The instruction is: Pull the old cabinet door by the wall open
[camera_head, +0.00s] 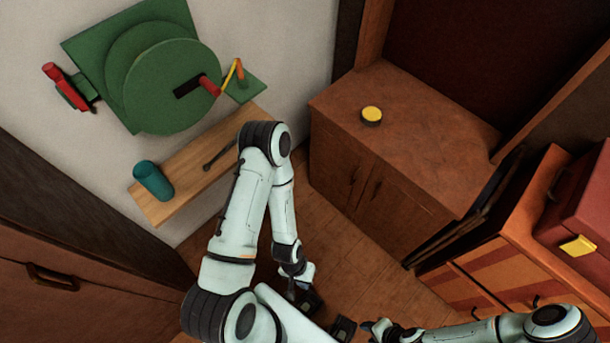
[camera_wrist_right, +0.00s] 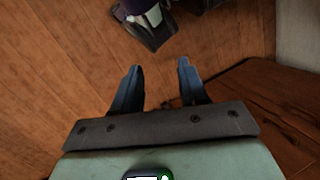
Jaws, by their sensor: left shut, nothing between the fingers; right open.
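A worn brown wooden cabinet (camera_head: 405,115) stands in the middle of the head view with two front doors, a left door (camera_head: 335,155) and a right door (camera_head: 400,215). Both look shut, with small dark handles near their meeting edge. I cannot tell for certain which door is meant. My left gripper (camera_head: 303,283) is shut and empty, pointing down in front of this cabinet, apart from its doors. My right gripper (camera_head: 370,327) is low at the bottom of the view; in the right wrist view it is open and empty (camera_wrist_right: 158,82) above the floor.
Another wooden cabinet (camera_head: 95,305) with a dark handle is at lower left. A yellow-topped round item (camera_head: 371,115) sits on the middle cabinet. Red-orange drawers (camera_head: 490,270) stand right. Bare floor (camera_head: 375,260) lies between.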

